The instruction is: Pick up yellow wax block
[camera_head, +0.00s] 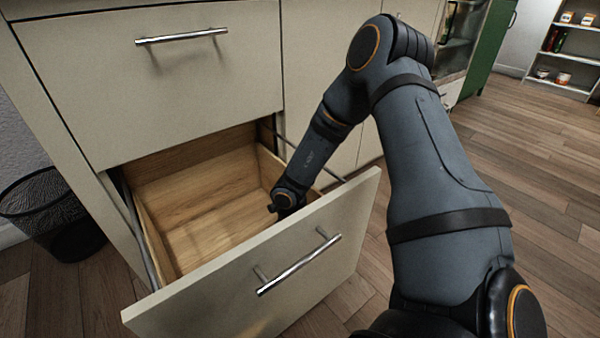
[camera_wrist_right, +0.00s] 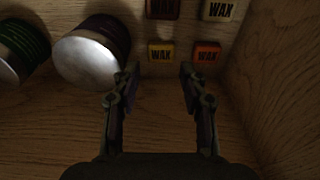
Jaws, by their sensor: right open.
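The yellow wax block (camera_wrist_right: 161,52) lies on the wooden drawer floor in the right wrist view, its dark "WAX" lettering facing up. My right gripper (camera_wrist_right: 158,80) is open and empty. The block shows just beyond the gap between the fingertips, nearer the left finger, and I see no contact. In the head view my right arm reaches down into the open drawer (camera_head: 277,290). The wrist shows behind the drawer front, which hides the fingers and the blocks. My left gripper is in neither view.
An orange wax block (camera_wrist_right: 206,53) lies close right of the yellow one. A dark red block (camera_wrist_right: 162,8) and a cream block (camera_wrist_right: 219,9) lie beyond. A silver-ended can (camera_wrist_right: 88,60) and a dark green-striped can (camera_wrist_right: 18,50) are left. The drawer's side wall is right.

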